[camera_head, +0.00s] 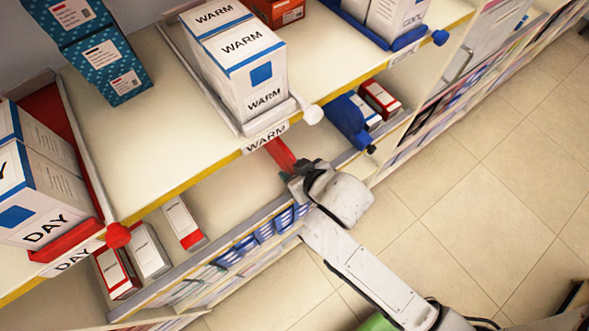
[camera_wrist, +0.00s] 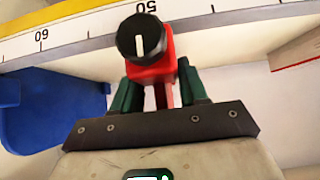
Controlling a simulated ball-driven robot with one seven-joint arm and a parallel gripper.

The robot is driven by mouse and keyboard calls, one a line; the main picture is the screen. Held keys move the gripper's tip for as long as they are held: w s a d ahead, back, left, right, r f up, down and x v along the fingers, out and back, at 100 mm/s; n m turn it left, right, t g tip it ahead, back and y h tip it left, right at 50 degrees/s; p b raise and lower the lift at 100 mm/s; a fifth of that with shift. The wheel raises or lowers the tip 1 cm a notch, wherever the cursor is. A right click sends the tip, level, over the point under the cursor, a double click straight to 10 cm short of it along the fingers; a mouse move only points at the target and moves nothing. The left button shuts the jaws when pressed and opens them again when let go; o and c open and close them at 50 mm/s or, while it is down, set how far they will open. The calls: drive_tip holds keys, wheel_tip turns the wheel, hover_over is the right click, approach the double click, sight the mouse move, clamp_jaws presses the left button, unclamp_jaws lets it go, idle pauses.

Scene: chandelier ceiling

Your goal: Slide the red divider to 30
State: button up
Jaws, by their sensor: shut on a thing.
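The red divider (camera_head: 280,154) stands on the lower shelf, partly hidden under the upper shelf and behind my gripper. In the wrist view, the red divider (camera_wrist: 155,72) has a round black knob with a white line at its front. My gripper (camera_head: 296,178) is shut on it; in the wrist view the green fingers of my gripper (camera_wrist: 160,92) lie on both sides of the red part. The scale strip (camera_wrist: 90,35) shows upside down; the knob is between the 60 and 50 labels, a little nearer 50.
A blue divider (camera_head: 349,121) and boxes (camera_head: 379,99) stand right of my gripper on the lower shelf. Red-and-white boxes (camera_head: 183,222) stand left, with bare shelf (camera_head: 235,190) between. The upper shelf (camera_head: 150,160) with WARM boxes (camera_head: 240,70) overhangs.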

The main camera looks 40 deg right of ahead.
clamp_jaws()
drive_tip(key=a+b, duration=0.1)
drive_tip(key=a, duration=1.9)
drive_tip(key=o, duration=1.1)
unclamp_jaws()
drive_tip(key=shift+s+r, duration=0.1)
drive_tip(key=v, duration=1)
drive_tip(key=shift+s+r, duration=0.15)
drive_tip(key=shift+s, duration=0.05)
drive_tip(key=shift+d, duration=0.1)
